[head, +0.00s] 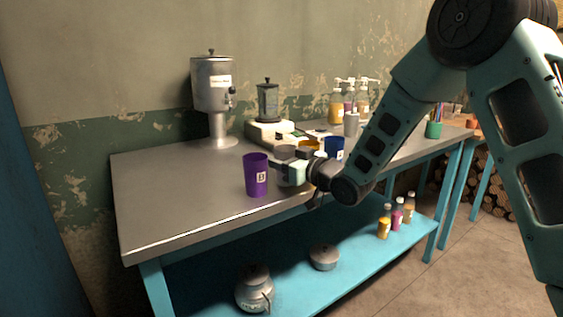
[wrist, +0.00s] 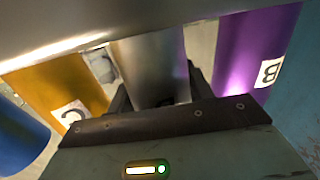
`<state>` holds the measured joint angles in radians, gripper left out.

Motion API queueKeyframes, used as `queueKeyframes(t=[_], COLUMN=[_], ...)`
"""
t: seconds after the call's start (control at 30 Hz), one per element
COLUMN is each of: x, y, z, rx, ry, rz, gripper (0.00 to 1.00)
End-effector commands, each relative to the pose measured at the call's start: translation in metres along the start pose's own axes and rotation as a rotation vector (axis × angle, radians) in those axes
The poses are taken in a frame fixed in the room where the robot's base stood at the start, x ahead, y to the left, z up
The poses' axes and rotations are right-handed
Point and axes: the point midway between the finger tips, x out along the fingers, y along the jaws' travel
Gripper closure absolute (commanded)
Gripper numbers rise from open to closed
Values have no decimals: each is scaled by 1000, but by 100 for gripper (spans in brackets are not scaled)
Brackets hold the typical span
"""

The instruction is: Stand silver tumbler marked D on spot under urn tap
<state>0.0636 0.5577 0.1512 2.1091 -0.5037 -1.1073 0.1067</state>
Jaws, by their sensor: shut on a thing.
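My gripper (head: 290,172) is at the front of the metal table and is shut on a silver tumbler. In the wrist view the silver tumbler (wrist: 152,62) stands between the fingers; its letter is mostly hidden, so I cannot read it. The steel urn (head: 211,85) stands on a pedestal at the back left of the table, left of and behind my gripper. Its tap (head: 231,97) is on the right side of the urn. I cannot make out a marked spot under the tap. Whether the tumbler touches the table is unclear.
A purple tumbler (head: 256,176) marked B stands close left of my gripper. An orange tumbler (wrist: 65,88) marked C and a blue tumbler (head: 334,146) are close on the other side. A cream appliance (head: 268,133) stands behind. The table's left part is bare.

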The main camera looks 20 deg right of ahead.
Motion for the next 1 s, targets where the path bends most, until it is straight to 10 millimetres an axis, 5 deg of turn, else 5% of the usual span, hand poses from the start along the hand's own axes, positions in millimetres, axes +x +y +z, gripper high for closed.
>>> queueKeyframes(t=[0.4,0.43,0.5,0.87,1.0], x=[0,0,0,0,-19], y=[0,0,0,0,1], z=[7,5,5,4,5], rx=[0,0,0,0,0], ry=[1,1,1,-1,-1], rz=[1,1,1,0,3], gripper=[76,41,27,27,27])
